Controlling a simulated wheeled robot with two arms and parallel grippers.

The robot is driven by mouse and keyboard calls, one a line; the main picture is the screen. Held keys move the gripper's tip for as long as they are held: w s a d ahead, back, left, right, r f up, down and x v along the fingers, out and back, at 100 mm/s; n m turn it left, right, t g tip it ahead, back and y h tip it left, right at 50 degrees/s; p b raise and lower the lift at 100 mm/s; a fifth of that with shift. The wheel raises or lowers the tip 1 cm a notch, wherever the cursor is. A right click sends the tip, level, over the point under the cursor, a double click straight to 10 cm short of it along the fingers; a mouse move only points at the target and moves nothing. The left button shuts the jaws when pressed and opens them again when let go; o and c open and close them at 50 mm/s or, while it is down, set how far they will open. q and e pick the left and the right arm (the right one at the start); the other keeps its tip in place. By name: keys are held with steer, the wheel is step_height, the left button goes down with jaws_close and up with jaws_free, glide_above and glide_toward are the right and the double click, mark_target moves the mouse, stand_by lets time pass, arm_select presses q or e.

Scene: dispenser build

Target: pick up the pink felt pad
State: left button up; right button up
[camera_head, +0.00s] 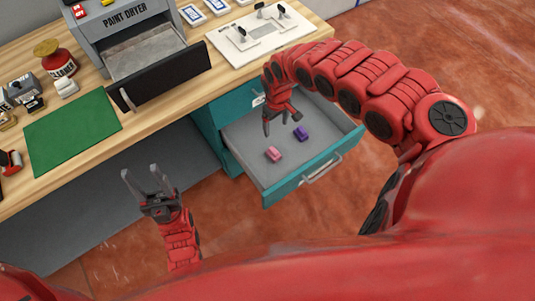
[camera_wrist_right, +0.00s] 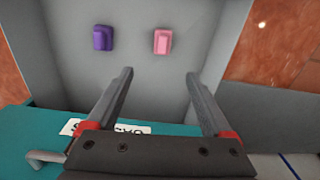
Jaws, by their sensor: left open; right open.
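The pink felt pad (camera_head: 273,154) lies on the grey floor of the open teal drawer (camera_head: 335,158). It also shows in the right wrist view (camera_wrist_right: 163,41), ahead of the fingertips and between their lines. A purple pad (camera_head: 300,133) lies beside it, apart from it, and shows in the right wrist view (camera_wrist_right: 103,38). My right gripper (camera_head: 275,125) is over the drawer, open and empty, pointing down, apart from both pads. My left gripper (camera_head: 148,172) is open and empty in front of the bench, left of the drawer.
A paint dryer (camera_head: 130,30) with its own drawer pulled out stands on the wooden bench. A green mat (camera_head: 72,130), a red cleaner bottle (camera_head: 57,62) and a white board with black handles (camera_head: 258,38) are on the bench. The teal drawer's walls surround the pads.

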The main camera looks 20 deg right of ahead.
steer(key=f+b, duration=0.2)
steer(key=f, duration=0.2)
steer(key=f+b, duration=0.2)
steer(key=f, duration=0.2)
steer(key=f+b, duration=0.2)
steer(key=f, duration=0.2)
steer(key=shift+w+a+f, duration=0.15)
steer(key=shift+a, duration=0.15)
steer(key=shift+d+f, duration=0.1)
steer(key=shift+f, duration=0.1)
steer(key=f, duration=0.1)
steer(key=f+b, duration=0.1)
steer(key=f, duration=0.3)
steer(key=shift+s+f+b, duration=0.2)
steer(key=shift+s+b, duration=0.05)
steer(key=shift+b, duration=0.1)
jaws_close()
steer(key=shift+r, duration=0.2)
step_height(320, 180, up, 9)
steer(key=p, duration=0.2)
steer(key=shift+w+p, duration=0.1)
steer(key=shift+p, duration=0.25)
steer(key=shift+r, duration=0.35)
